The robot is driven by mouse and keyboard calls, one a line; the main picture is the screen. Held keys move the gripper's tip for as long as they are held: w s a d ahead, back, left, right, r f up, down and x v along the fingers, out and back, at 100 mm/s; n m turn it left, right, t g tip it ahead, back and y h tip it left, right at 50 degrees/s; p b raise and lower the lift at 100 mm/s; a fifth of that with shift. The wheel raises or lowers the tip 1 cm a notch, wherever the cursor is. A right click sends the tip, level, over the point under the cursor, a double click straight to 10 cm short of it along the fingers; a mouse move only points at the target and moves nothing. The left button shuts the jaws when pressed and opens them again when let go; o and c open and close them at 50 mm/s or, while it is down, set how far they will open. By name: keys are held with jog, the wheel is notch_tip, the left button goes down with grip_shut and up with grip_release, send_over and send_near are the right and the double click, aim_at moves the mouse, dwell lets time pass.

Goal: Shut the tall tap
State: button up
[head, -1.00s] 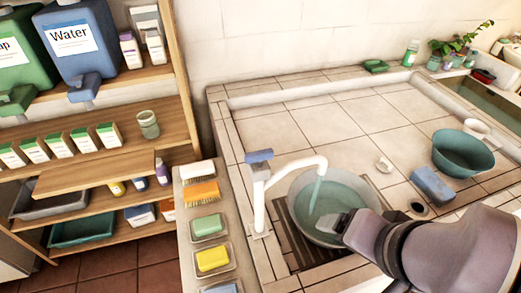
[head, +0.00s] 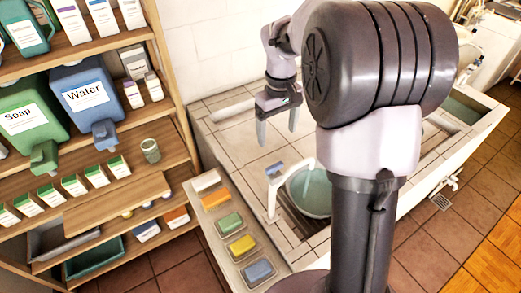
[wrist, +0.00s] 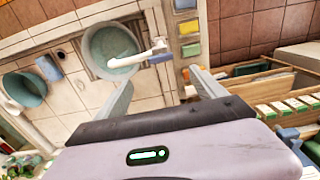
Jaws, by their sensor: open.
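The tall tap is a white post (head: 271,200) with a blue handle (head: 274,168) on top and a spout curving right over a round basin (head: 309,192). The basin holds teal water. A pale stream appears to hang under the spout in the head view. My gripper (head: 277,138) is open and empty, fingers pointing down, above the tiled counter behind the tap and apart from it. In the wrist view the tap's blue handle (wrist: 160,58) and the basin (wrist: 112,48) lie beyond my spread fingers (wrist: 161,94).
Wooden shelves (head: 115,205) at left carry a blue Water container (head: 85,95) and a green Soap container (head: 25,118). In the wrist view a teal bowl (wrist: 25,88) and blue sponge (wrist: 48,68) sit on the counter.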

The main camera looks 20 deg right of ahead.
aim_at(274, 166)
notch_tip(274, 166, down, 13)
jog(key=shift+r+b, duration=0.1)
jog(key=shift+b, duration=0.8)
jog(key=shift+w+a+f, duration=0.1)
jog(key=shift+a+f, duration=0.05)
jog(key=shift+f, duration=0.4)
jog(key=shift+c, duration=0.2)
jog(key=c, duration=1.3)
